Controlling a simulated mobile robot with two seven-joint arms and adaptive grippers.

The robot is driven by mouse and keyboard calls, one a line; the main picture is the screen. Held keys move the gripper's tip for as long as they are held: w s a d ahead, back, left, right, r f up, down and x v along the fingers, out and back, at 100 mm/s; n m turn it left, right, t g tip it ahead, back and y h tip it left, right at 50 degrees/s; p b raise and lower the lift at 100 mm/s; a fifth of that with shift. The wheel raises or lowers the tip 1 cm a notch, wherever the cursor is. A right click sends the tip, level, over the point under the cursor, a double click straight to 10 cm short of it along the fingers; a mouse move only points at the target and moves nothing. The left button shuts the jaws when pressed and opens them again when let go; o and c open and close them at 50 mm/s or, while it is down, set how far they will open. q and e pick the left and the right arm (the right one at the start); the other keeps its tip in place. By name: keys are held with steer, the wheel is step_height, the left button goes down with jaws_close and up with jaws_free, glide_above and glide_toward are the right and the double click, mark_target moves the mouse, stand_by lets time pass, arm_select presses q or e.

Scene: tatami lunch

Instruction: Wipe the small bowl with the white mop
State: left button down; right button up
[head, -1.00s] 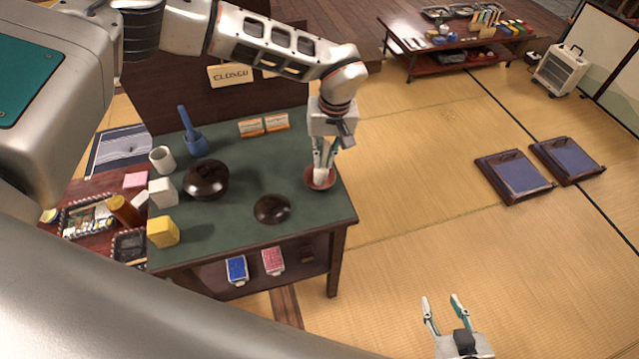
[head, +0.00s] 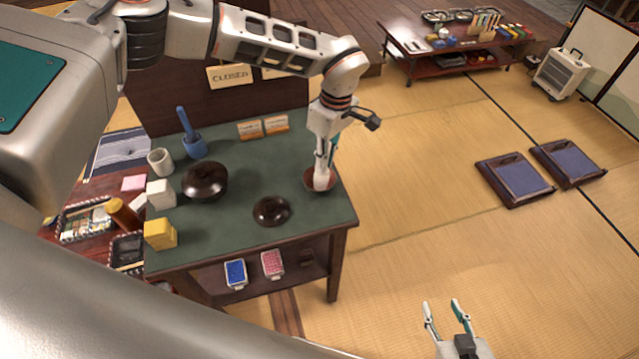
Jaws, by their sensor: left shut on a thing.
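The small reddish-brown bowl (head: 309,182) stands on the right part of the green-topped table. The white mop (head: 321,181) is low inside the bowl and covers part of its interior. My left gripper (head: 323,162) is above the bowl, pointing down, and is shut on the white mop. Whether the mop touches the bowl's inner wall is hard to tell. My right gripper (head: 447,309) is open and empty at the bottom of the view, over the floor away from the table.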

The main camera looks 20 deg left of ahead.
arm_select(q)
steer(key=m, duration=0.1)
steer(key=m+p, duration=0.1)
steer(key=shift+r+m, duration=0.2)
steer(key=shift+m, duration=0.1)
steer(key=m+p, duration=0.2)
steer(key=m, duration=0.1)
steer(key=shift+a+t, duration=0.15)
steer(key=shift+t, duration=0.15)
steer(key=m, duration=0.3)
steer(key=shift+w+a+f+b, duration=0.1)
steer(key=shift+f+b, duration=0.1)
steer(key=shift+b, duration=0.1)
steer(key=m+t, duration=0.1)
steer(key=m, duration=0.4)
steer(key=shift+w+a, duration=0.1)
steer(key=shift+a, duration=0.05)
